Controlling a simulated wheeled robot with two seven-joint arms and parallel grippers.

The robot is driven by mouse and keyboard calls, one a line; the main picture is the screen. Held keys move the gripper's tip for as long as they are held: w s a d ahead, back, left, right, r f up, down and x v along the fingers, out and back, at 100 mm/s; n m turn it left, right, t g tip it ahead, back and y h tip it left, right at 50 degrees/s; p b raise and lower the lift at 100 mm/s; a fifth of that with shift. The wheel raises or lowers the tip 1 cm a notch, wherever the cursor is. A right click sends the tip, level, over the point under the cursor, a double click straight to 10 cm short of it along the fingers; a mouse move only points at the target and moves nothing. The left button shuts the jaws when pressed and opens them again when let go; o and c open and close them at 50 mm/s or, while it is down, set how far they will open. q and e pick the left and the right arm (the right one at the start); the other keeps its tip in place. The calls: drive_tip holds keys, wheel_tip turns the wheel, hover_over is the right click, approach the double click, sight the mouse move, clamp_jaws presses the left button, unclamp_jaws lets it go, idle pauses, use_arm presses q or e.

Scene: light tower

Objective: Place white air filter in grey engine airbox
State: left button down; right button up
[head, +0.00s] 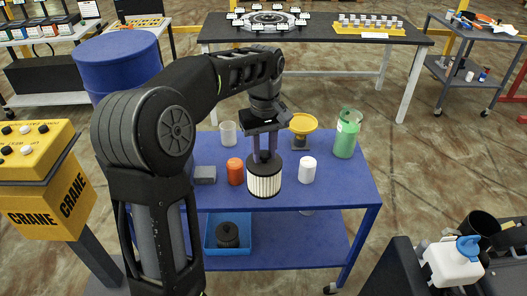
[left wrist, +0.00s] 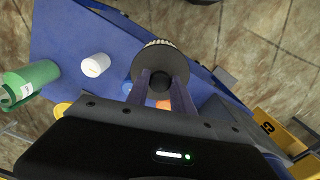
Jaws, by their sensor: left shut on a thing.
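The white air filter (head: 265,182), a pleated cylinder with dark end caps, hangs upright from my left gripper (head: 264,156) over the front edge of the blue table. The fingers are shut on the dark knob on its top. In the left wrist view the filter (left wrist: 146,62) shows its dark top, with the fingers (left wrist: 160,86) on either side of the knob. I cannot pick out the grey engine airbox for certain; a dark grey unit (head: 400,270) with an open black cylinder (head: 480,226) stands at the lower right. My right gripper is not in view.
A blue bin (head: 212,248) sits below. Floor is clear between table and dark grey unit.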

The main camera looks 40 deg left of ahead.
use_arm(q)
drive_tip(key=shift+w+a+f+m, duration=0.15)
drive_tip(key=shift+w+f+m, duration=0.5)
drive_tip(key=shift+w+m, duration=0.15)
drive_tip(key=w+d+f+m, duration=0.1)
drive_tip(key=d+f+m, duration=0.3)
drive_tip(key=d, duration=0.4)
drive_tip(key=w+d+f+m, duration=0.1)
drive_tip(key=d+f+m, duration=0.3)
drive_tip(key=d, duration=0.5)
drive_tip(key=shift+w+m, duration=0.35)
drive_tip(key=shift+m, duration=0.45)
drive_tip(key=shift+f, duration=0.1)
